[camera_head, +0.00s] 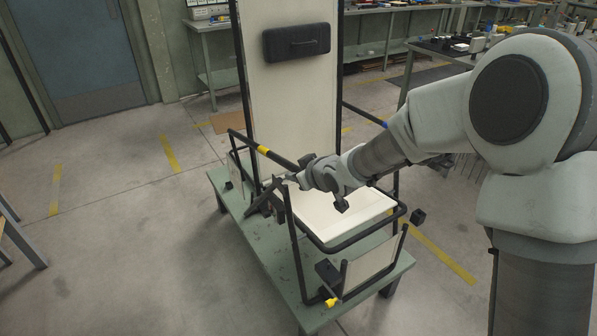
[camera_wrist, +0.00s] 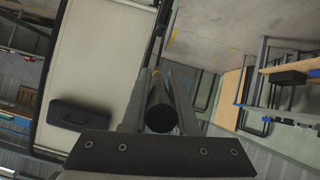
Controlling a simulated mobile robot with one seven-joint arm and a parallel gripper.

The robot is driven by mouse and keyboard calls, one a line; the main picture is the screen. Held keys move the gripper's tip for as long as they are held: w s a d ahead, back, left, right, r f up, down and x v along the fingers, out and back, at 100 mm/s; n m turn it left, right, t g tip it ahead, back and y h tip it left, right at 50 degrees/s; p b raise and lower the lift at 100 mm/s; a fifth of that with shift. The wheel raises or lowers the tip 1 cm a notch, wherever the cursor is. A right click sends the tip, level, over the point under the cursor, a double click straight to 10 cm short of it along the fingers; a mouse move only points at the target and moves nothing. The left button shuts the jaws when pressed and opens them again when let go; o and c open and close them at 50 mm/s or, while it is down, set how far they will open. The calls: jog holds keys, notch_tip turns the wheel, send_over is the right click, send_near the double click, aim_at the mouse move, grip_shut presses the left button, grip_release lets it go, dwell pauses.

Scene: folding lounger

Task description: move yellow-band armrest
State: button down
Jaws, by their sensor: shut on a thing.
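The yellow-band armrest (camera_head: 263,150) is a dark tube on the left side of the lounger, sloping down to the right from its rear end toward my gripper. My gripper (camera_head: 302,168) is at the front end of this tube, above the seat's left side. In the wrist view my gripper (camera_wrist: 160,98) has its two fingers on either side of the dark armrest tube (camera_wrist: 160,118), shut on it. The round tube end faces the camera. The lounger's white seat (camera_head: 355,210) and upright backrest (camera_head: 288,85) show behind and below. My wrist hides part of the seat.
The lounger stands on a green low table (camera_head: 255,250). A dark tube with a blue band (camera_head: 385,125) is on the right side. A yellow-marked part (camera_head: 331,302) is at the front. A black headrest pad (camera_head: 296,42) is on the backrest. Floor at left is open.

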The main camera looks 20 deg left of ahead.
jog(key=shift+w+a+r+g+h+p, duration=0.1)
jog(key=shift+a+r+g+h+p, duration=0.05)
jog(key=shift+r+p, duration=0.5)
jog(key=shift+w+a+r+g+h+p, duration=0.15)
jog(key=shift+r+p, duration=0.25)
jog(key=shift+r, duration=0.3)
jog(key=shift+f, duration=0.1)
jog(key=c, duration=0.7)
grip_release()
jog(key=shift+s+d, duration=0.1)
jog(key=p+v, duration=0.7)
jog(key=v, duration=1)
jog(key=shift+s+d, duration=0.1)
jog(key=shift+s, duration=0.05)
